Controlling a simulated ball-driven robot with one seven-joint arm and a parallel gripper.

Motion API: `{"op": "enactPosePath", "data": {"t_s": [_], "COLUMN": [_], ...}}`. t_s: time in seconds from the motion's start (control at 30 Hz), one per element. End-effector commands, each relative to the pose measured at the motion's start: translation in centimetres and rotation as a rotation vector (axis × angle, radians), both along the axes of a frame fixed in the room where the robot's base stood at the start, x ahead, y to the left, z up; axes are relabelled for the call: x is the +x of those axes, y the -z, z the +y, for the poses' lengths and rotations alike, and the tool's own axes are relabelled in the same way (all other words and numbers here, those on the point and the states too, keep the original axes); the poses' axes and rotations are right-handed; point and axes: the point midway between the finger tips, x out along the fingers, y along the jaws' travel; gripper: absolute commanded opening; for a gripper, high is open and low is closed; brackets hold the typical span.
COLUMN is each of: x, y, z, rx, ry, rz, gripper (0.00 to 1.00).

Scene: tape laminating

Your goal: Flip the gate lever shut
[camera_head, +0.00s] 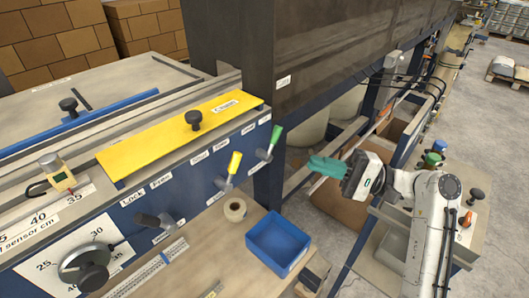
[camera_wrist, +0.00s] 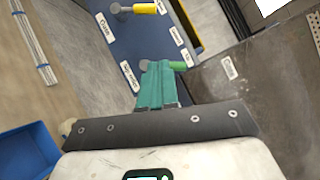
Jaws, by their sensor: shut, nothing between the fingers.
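Three levers stand on the blue front panel (camera_head: 207,178): one with a dark grey handle (camera_head: 148,220), one yellow (camera_head: 235,162) and one green (camera_head: 276,134). The small labels are hard to read, so I cannot tell surely which is the gate lever. My gripper (camera_head: 314,164) has teal fingers, shut and empty, to the right of the green lever and apart from it in the head view. In the wrist view the fingers (camera_wrist: 157,68) point toward the panel and partly cover the green lever (camera_wrist: 178,66). The yellow lever (camera_wrist: 146,9) lies beyond.
A blue bin (camera_head: 278,245) and a tape roll (camera_head: 235,209) sit on the lower shelf. A yellow plate (camera_head: 180,130) with a black knob lies on top. A large dark housing (camera_head: 340,40) rises behind the green lever. Open space lies around my gripper.

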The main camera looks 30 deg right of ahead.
Motion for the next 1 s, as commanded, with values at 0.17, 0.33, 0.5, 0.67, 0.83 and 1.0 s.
{"op": "enactPosePath", "data": {"t_s": [0.17, 0.33, 0.5, 0.67, 0.83, 1.0], "x": [0.6, 2.3, 4.4, 6.3, 6.0, 5.9], "y": [-0.2, -0.8, -1.4, -2.0, -2.7, -3.0], "z": [0.8, 2.9, 5.5, 7.8, 10.1, 11.2], "rx": [0.0, -0.001, -0.002, -0.002, -0.002, -0.001], "ry": [-0.003, -0.005, -0.006, -0.005, -0.002, 0.0], "rz": [0.0, 0.0, 0.0, -0.001, 0.0, 0.0], "gripper": [0.0, 0.0, 0.0, 0.0, 0.0, 0.0]}}
